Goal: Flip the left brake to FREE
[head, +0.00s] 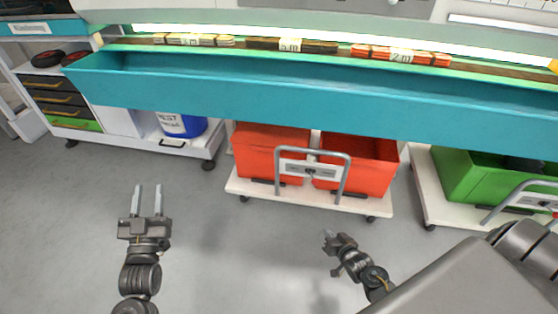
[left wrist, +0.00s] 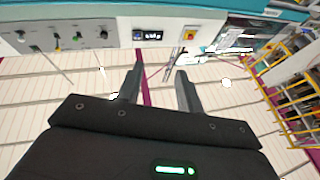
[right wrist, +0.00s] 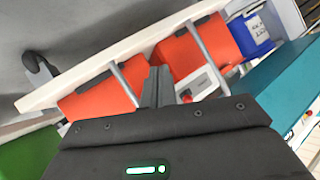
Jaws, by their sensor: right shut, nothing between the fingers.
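I cannot make out the left brake or a FREE mark in any view. My left gripper (head: 147,200) is open and empty above the grey floor at the left of the head view, with its two fingers apart. In the left wrist view the open fingers (left wrist: 157,90) point toward a light panel (left wrist: 70,38) with several knobs and a small display (left wrist: 148,36); what these belong to I cannot tell. My right gripper (head: 329,237) is low at the centre right of the head view. In the right wrist view its fingers (right wrist: 158,85) are together and empty.
A long teal trough (head: 270,95) crosses the head view. Below it stand a white trolley (head: 300,202) with red bins (head: 270,148) and a grey handle, a green bin (head: 465,178) at right, and a blue bucket (head: 181,125) at left. The near floor is clear.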

